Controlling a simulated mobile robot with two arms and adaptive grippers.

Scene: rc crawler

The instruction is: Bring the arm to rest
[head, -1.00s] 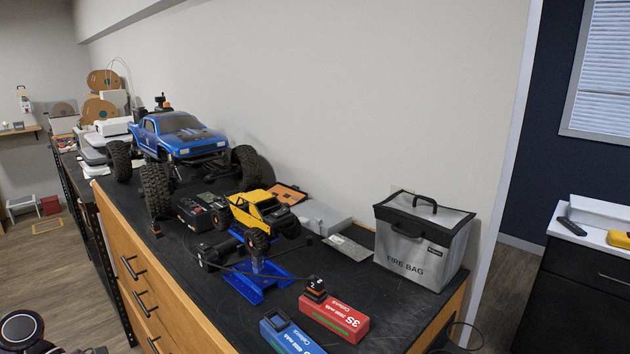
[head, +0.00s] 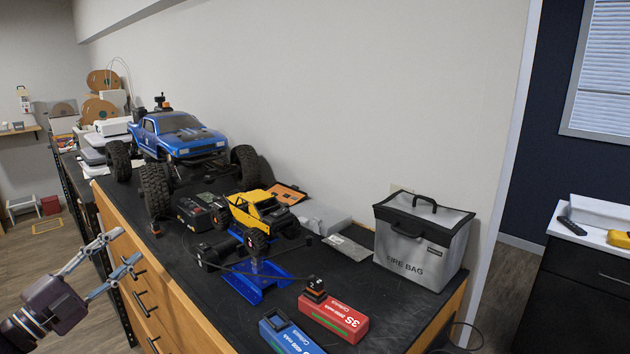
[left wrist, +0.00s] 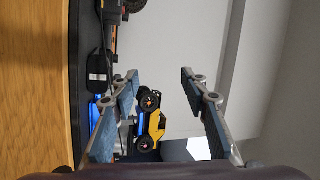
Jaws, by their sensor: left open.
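My left gripper (head: 128,250) is in the lower left of the head view, in front of the bench's wooden drawer side. Its two fingers are spread apart with nothing between them. In the left wrist view the open fingers (left wrist: 158,85) frame the bench edge and wall, with the small yellow crawler (left wrist: 154,130) farther off beyond them. My right gripper does not show.
The black bench top (head: 215,295) holds a large blue truck (head: 180,138), a red battery (head: 333,316), a blue battery (head: 290,334) and a grey fire bag (head: 420,245). Drawer handles (head: 140,303) stick out of the bench front. Open floor (head: 50,245) lies left of the bench.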

